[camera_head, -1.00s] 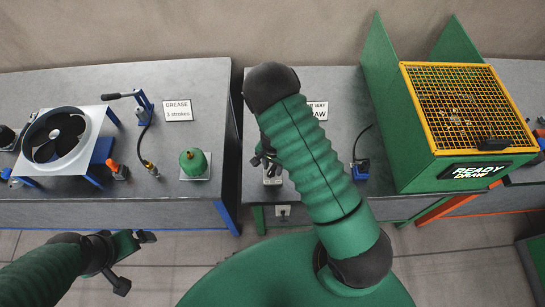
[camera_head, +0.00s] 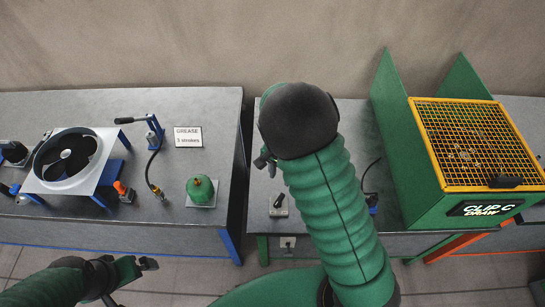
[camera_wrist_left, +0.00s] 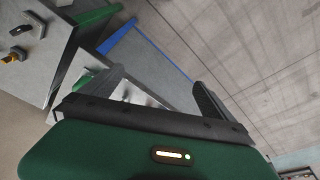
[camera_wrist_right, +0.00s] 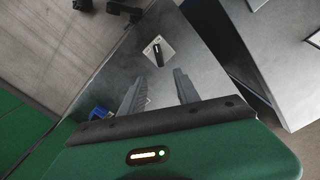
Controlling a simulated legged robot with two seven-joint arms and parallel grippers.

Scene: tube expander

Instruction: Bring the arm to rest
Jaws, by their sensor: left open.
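My right arm (camera_head: 335,215) rises up the middle of the head view and bends over the middle bench. Its gripper (camera_head: 265,160) is mostly hidden behind the dark elbow joint. In the right wrist view, its two fingers (camera_wrist_right: 158,92) stand apart with nothing between them. A pale plate with a black lever (camera_wrist_right: 158,51) lies on the bench beyond the fingertips; it also shows in the head view (camera_head: 278,205). My left gripper (camera_head: 146,264) is low at the left, in front of the left bench over the floor. Its fingers (camera_wrist_left: 155,90) are apart and empty.

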